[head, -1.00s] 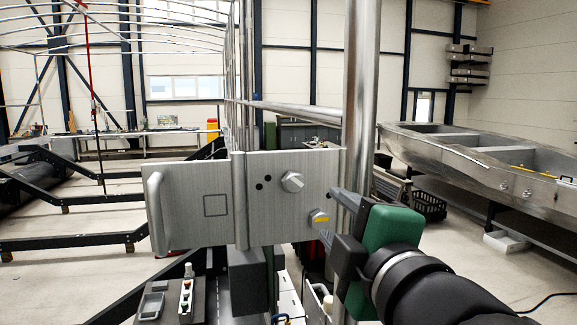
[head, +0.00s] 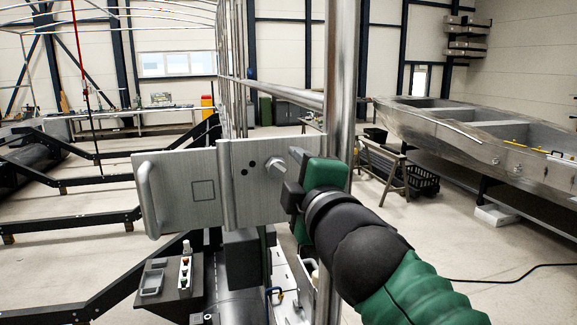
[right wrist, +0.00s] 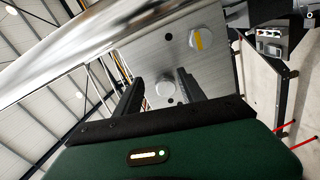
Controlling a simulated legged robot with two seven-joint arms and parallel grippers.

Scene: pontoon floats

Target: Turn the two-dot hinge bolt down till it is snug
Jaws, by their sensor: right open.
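The two-dot hinge bolt (head: 275,168) is a grey hex head on the metal hinge plate (head: 203,213), right of two black dots (head: 248,167). My right gripper (head: 290,173) is at the plate from the right, open, with its fingers just by this bolt. In the right wrist view the bolt head (right wrist: 165,88) shows between the two spread fingers (right wrist: 160,76); I cannot tell whether they touch it. A second bolt with a yellow mark (right wrist: 203,42) sits beside a single dot, outside the fingers; my gripper hides it in the head view. My left gripper is not in view.
A thick upright post (head: 339,75) stands close behind my right gripper. A handle (head: 148,200) sticks out at the plate's left end. A small control box (head: 187,274) is below.

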